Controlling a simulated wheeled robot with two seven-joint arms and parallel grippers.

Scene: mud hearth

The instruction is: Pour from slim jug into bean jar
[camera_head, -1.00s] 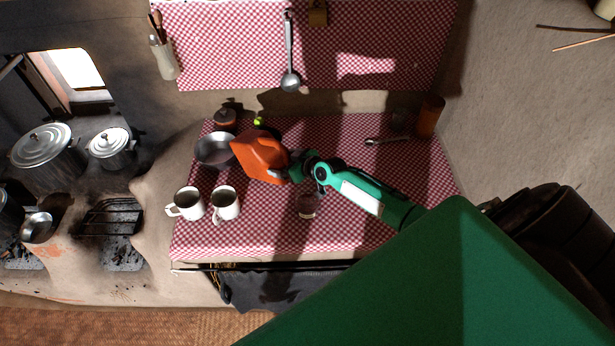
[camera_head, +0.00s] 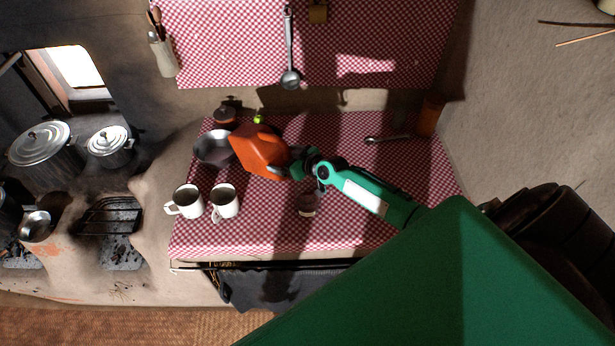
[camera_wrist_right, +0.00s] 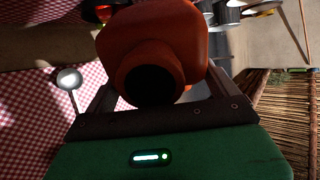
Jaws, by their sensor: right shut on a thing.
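An orange jug (camera_head: 258,148), which I take for the slim jug, is held tilted over the table beside the metal bowl in the head view. My right gripper (camera_head: 290,169) is shut on it. In the right wrist view the jug (camera_wrist_right: 165,35) fills the space between the fingers (camera_wrist_right: 160,92), with a dark round opening towards the camera. A small dark jar (camera_head: 307,204) stands in shadow in front of the arm; a lidded brown jar (camera_head: 225,115) stands at the back. I cannot tell which is the bean jar. No stream shows. My left gripper is out of view.
The metal bowl (camera_head: 212,148) stands left of the jug. Two white mugs (camera_head: 186,202) (camera_head: 224,200) stand at front left. A brown cup (camera_head: 428,118) and a spoon (camera_head: 388,138) are at back right. The checked cloth (camera_head: 415,165) is clear on the right.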

